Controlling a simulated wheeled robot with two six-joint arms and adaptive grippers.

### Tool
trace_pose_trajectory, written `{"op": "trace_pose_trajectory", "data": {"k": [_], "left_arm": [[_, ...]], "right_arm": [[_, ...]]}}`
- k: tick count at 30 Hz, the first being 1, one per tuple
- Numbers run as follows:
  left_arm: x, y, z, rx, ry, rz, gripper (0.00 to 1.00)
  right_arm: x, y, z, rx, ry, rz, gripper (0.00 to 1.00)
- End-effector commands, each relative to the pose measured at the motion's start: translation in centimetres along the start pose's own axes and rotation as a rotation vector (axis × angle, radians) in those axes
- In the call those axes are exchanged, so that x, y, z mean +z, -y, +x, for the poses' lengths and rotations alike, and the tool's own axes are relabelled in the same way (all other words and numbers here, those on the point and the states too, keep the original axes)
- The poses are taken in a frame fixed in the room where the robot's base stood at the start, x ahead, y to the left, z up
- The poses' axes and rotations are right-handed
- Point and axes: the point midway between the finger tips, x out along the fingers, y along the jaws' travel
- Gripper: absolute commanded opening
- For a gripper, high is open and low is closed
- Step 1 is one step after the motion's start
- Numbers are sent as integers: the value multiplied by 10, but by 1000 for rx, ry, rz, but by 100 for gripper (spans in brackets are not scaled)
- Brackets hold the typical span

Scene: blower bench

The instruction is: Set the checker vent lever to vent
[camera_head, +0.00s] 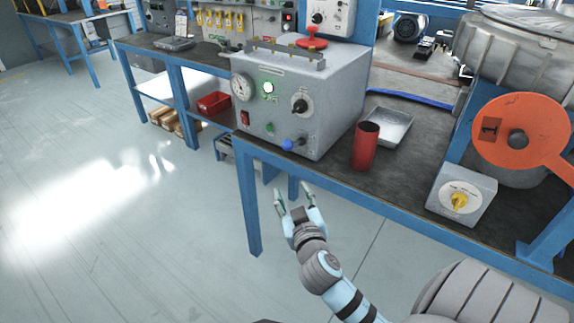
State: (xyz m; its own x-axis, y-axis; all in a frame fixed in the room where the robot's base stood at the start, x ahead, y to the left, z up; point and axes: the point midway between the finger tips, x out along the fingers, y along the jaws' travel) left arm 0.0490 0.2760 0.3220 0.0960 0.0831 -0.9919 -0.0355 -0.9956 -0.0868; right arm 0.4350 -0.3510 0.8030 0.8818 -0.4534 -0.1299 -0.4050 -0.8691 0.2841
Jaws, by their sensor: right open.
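A small lever with a blue ball end (288,145) sticks out low on the front, at the right. I cannot read its labels or tell which setting it is at. My right gripper (292,189) is open and empty, below and in front of the bench edge, apart from the lever. My left gripper is not in view.
A red cup (366,146) and a metal tray (391,127) stand right of the checker. A box with a yellow knob (460,201) and an orange part (522,132) are farther right. The floor in front is clear.

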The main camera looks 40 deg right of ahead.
Motion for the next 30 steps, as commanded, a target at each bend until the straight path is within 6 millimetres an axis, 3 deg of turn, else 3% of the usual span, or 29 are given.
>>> {"op": "trace_pose_trajectory", "data": {"k": [1,3,5,8,18,24,30], "left_arm": [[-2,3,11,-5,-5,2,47],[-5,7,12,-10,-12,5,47],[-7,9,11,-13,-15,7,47],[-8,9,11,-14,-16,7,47],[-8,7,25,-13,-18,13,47],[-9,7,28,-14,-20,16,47],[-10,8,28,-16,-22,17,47]], "right_arm": [[-18,-9,-5,31,-60,30,47],[-40,-19,-10,59,-109,59,47],[-48,-22,-6,66,-124,65,47],[-52,-23,12,65,-124,63,47],[-61,-28,104,62,-120,64,47],[-64,-28,127,59,-119,64,47],[-65,-28,130,58,-119,64,47]]}}
